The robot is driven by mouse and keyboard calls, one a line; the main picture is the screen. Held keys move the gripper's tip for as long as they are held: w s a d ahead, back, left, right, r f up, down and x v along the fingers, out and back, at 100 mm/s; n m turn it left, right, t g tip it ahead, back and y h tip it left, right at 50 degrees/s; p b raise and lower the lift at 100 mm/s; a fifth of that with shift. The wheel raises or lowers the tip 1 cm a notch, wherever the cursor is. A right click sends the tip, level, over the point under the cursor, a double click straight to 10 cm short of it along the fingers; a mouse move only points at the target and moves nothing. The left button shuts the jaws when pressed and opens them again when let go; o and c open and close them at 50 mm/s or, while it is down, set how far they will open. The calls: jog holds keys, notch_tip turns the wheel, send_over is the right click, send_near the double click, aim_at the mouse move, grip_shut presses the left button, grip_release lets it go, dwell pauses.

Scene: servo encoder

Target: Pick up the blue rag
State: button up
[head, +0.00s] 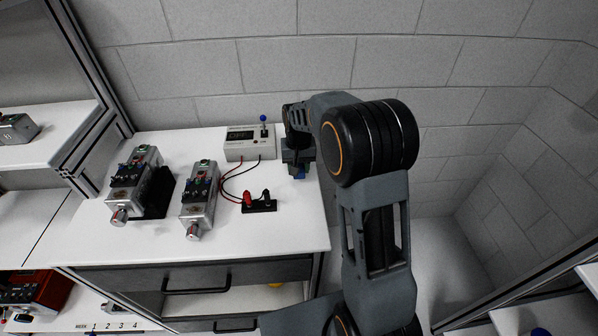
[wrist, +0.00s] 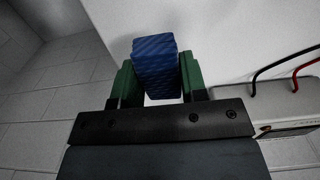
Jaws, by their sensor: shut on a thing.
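The blue rag (wrist: 155,62) shows as a folded block between the two green fingers of my gripper (wrist: 156,85) in the wrist view. The fingers are shut on it from both sides. In the head view my gripper (head: 298,172) is at the right end of the white table top, and a small blue bit of the rag (head: 298,177) shows below it. I cannot tell whether the rag touches the table.
A meter box (head: 250,143) with a blue-tipped lever stands left of my gripper. Its red and black leads run near a black terminal block (head: 259,205). Two metal servo units (head: 199,200) (head: 133,185) stand further left. The table's right edge (head: 322,215) is close.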

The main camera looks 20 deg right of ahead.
jog(key=s+a+r+b, duration=0.2)
jog(key=s+a+r, duration=0.7)
jog(key=a+r, duration=0.1)
jog(key=shift+a, duration=0.3)
jog(key=shift+s+r, duration=0.1)
